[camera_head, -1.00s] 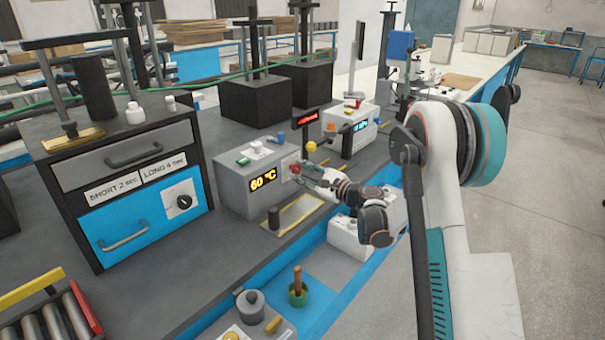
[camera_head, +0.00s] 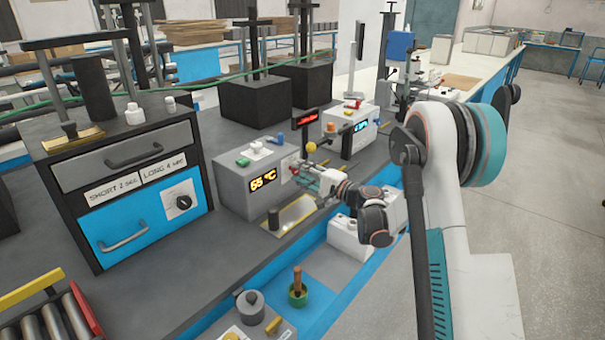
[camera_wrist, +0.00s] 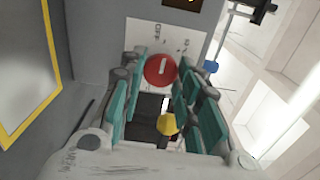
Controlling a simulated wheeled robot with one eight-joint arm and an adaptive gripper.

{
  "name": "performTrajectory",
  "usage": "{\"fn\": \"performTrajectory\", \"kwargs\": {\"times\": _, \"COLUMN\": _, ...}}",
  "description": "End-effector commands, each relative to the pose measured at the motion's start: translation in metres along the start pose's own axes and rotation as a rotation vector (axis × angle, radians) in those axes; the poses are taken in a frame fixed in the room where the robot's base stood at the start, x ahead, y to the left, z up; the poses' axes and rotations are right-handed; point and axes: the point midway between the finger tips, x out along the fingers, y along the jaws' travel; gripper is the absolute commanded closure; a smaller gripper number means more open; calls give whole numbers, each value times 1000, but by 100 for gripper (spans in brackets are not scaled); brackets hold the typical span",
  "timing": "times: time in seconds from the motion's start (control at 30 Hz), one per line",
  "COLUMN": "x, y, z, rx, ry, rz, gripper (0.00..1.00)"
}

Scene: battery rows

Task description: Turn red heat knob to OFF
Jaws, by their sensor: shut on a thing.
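The red heat knob (camera_wrist: 161,70) sits on the light front panel of a grey box (camera_head: 240,195). In the wrist view a white mark on the knob runs nearly upright, and the lettering OFF shows on the panel above it. The box's yellow display (camera_head: 263,181) reads 55 °C in the head view. My gripper (camera_wrist: 163,66) has its teal fingers on both sides of the knob and is shut on it. In the head view my gripper (camera_head: 304,174) is at the box's front panel and mostly hides the knob.
A yellow ball (camera_head: 311,146) stands just behind my gripper, near a small red display (camera_head: 309,117). A second box (camera_head: 350,128) stands farther back. A yellow-edged plate (camera_head: 291,214) lies in front of the panel. The drawer cabinet (camera_head: 125,180) stands at left.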

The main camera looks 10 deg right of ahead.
Motion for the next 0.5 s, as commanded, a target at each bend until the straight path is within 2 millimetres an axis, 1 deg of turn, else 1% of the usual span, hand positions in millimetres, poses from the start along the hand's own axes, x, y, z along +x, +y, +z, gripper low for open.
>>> {"fn": "performTrajectory", "kwargs": {"times": 0.2, "x": 0, "y": 1, "z": 0, "rx": -55, "ry": -1, "rz": 2, "gripper": 93}}
{"fn": "performTrajectory", "kwargs": {"times": 0.5, "x": 0, "y": 1, "z": 0, "rx": -69, "ry": -1, "rz": 2, "gripper": 93}}
